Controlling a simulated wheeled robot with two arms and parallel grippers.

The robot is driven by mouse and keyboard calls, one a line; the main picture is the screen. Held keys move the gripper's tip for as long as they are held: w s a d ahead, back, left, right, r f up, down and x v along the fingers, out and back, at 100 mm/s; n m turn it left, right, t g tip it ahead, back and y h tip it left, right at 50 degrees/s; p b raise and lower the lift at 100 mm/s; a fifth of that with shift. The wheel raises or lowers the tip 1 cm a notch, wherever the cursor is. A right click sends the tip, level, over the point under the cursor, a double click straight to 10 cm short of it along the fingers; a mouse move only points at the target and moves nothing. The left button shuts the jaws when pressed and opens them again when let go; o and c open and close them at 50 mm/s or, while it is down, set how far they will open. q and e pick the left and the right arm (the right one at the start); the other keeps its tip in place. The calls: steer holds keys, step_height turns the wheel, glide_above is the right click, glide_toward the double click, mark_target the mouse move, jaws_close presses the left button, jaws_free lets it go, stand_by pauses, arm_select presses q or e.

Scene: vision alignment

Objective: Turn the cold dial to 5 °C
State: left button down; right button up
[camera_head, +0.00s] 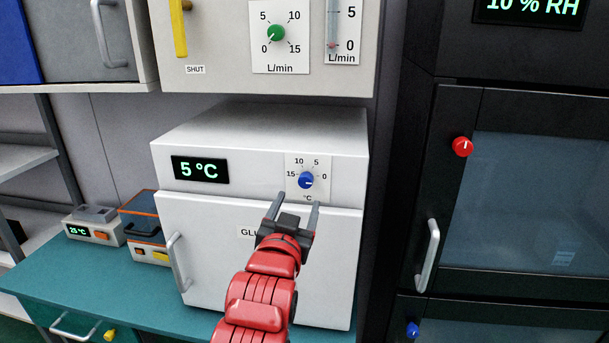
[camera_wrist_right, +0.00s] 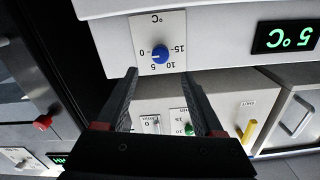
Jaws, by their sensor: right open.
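The cold dial (camera_head: 306,180) is a small blue knob on a white scale plate marked 0, 5, 10 and 15 °C, on the white cabinet (camera_head: 260,133). The display (camera_head: 200,169) left of it reads 5 °C. In the wrist view, upside down, the dial (camera_wrist_right: 159,57) shows a white mark toward the 0 side; its exact reading is too small to tell. My right gripper (camera_head: 297,199) is open and empty, just below and in front of the dial. In the wrist view the fingers (camera_wrist_right: 161,73) stand apart, with the dial beyond their tips. My left gripper is out of view.
Above is a panel with a green L/min dial (camera_head: 276,33) and a yellow handle (camera_head: 179,27). At right is a dark cabinet with a red knob (camera_head: 463,146) and a handle (camera_head: 428,255). Small devices stand on the teal bench (camera_head: 70,275) at left.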

mark_target(305, 182)
steer(key=p+x, duration=0.2)
steer(key=x, duration=0.6)
steer(key=shift+r+p, duration=0.15)
steer(key=shift+p, duration=0.25)
steer(key=shift+w+d, duration=0.15)
steer(key=shift+w, duration=0.25)
jaws_close()
